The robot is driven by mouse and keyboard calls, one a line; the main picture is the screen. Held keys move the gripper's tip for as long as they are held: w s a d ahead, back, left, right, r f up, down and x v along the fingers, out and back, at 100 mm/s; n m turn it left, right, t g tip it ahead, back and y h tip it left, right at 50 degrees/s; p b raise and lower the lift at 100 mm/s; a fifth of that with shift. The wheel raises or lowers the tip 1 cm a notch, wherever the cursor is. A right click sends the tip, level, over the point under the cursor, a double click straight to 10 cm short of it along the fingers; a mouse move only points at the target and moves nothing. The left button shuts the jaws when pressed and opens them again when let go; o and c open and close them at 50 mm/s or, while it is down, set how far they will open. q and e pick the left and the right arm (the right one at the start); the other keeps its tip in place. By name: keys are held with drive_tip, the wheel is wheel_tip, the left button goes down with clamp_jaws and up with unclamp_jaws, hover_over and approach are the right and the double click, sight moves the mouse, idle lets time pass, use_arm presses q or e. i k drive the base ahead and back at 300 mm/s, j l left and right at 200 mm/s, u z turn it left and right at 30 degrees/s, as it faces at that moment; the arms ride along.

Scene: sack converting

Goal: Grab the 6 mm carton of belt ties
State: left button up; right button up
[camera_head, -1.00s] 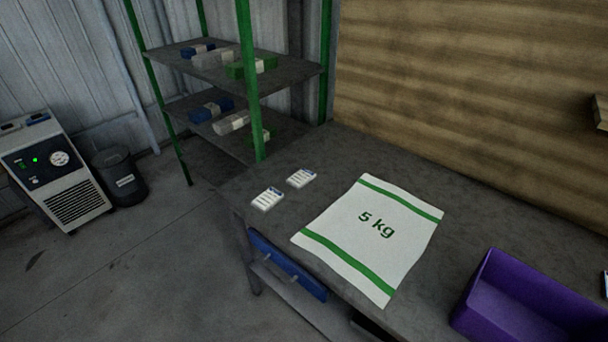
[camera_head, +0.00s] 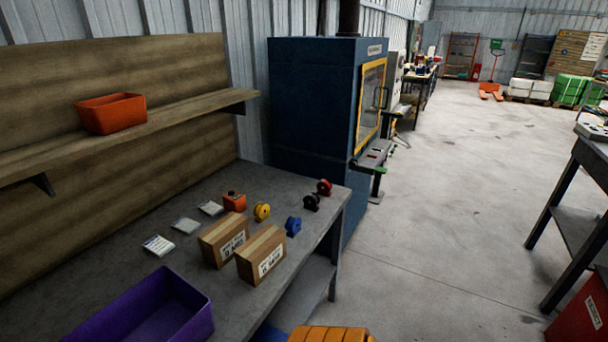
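Two brown cardboard cartons with white labels stand side by side on the grey workbench (camera_head: 120,243). One is the left carton (camera_head: 212,243); the other is the right carton (camera_head: 254,265), closer to the bench's front edge. Their label print is too small and blurred to tell which is the 6 mm one. Neither of my grippers is in view.
A purple bin (camera_head: 190,292) sits left of the cartons. Behind them are white cards (camera_head: 186,225), an orange block (camera_head: 234,201) and several spools, including a yellow one (camera_head: 262,211) and a blue one (camera_head: 293,226). A blue cabinet (camera_head: 310,110) stands beyond. Open floor lies right.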

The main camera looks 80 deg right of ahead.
sight(257, 257)
drive_tip(key=z, duration=2.05)
drive_tip(key=i+l+z, duration=0.2)
drive_tip(key=i+l, duration=0.25)
